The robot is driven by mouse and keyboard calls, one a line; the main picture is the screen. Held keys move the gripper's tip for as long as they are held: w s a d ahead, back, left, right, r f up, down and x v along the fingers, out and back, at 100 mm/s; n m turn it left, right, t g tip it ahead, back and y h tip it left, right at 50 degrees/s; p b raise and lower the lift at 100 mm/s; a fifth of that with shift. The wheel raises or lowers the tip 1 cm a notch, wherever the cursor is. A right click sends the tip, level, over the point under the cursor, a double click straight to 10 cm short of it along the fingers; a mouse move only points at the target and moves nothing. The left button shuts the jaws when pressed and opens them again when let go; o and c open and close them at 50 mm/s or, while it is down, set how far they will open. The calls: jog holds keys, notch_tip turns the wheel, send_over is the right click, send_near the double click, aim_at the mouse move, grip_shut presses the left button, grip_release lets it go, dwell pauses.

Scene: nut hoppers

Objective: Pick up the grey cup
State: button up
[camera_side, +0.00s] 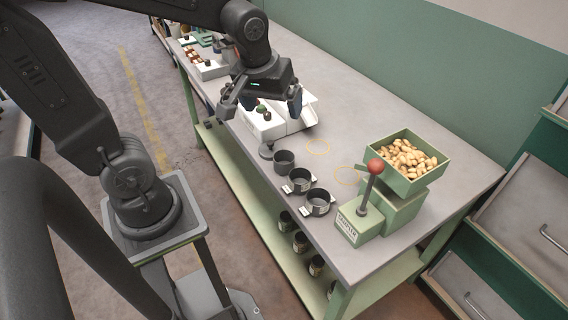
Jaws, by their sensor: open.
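Three dark grey cups stand in a row along the near edge of the bench. The plain grey cup (284,161) is the farthest back of them. The middle cup (299,181) and the front cup (318,203) each have lighter pieces at their sides. I cannot tell which one is meant by the grey cup. My gripper (262,106) is open, its jaws spread wide and pointing down. It is above and behind the cups, over a white tray, and touches no cup.
The white tray (298,126) holds small green and brown items, partly hidden by my gripper. A green hopper (408,182) full of nuts and a red-knobbed lever (372,178) stand at the front right. Two yellow rings (318,139) mark bare bench. Jars sit on the lower shelf.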

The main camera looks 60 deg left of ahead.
jog(key=w+a+f+n+g, duration=0.1)
jog(key=w+a+f+n, duration=0.25)
jog(key=f, duration=0.25)
jog(key=w+a+f+n+g, duration=0.2)
jog(key=w+f+n, duration=0.1)
jog(key=f+n, duration=0.2)
send_near(284, 161)
jog(key=shift+s+d+f, duration=0.25)
jog(key=shift+d+f, duration=0.15)
jog(key=shift+f, duration=0.15)
jog(key=shift+s+d+f, duration=0.2)
jog(key=shift+d+f, duration=0.2)
jog(key=shift+f, duration=0.15)
jog(key=shift+a+f, duration=0.2)
jog(key=shift+f, duration=2.55)
jog(key=shift+c, duration=0.2)
jog(key=c, duration=0.9)
